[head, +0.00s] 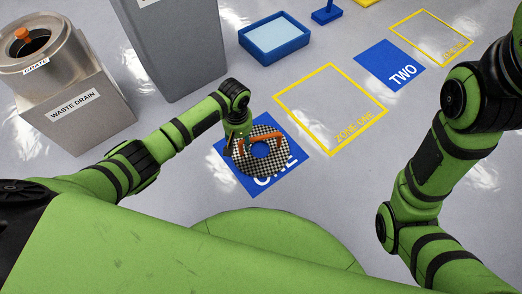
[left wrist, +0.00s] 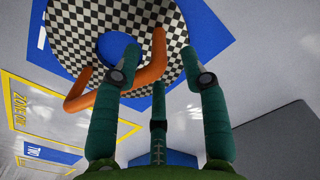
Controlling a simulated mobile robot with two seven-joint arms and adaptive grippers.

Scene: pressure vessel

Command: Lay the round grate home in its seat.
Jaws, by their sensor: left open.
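A black-and-white checkered ring with a blue-looking centre hole and an orange bar handle, seemingly the round grate (head: 267,163), is over the blue mat marked ONE. It also shows in the left wrist view (left wrist: 88,32). My left gripper (head: 236,147) is at the ring's left side. In the left wrist view its fingers (left wrist: 160,78) are spread, with the orange handle close to and partly between the tips; contact cannot be told. My right gripper is out of view.
A tall grey block (head: 180,50) stands between the drain and a blue tray (head: 274,42). A yellow-outlined floor zone (head: 330,108) and a blue mat marked TWO (head: 390,64) lie to the right. Open floor lies between the drain and mat ONE.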

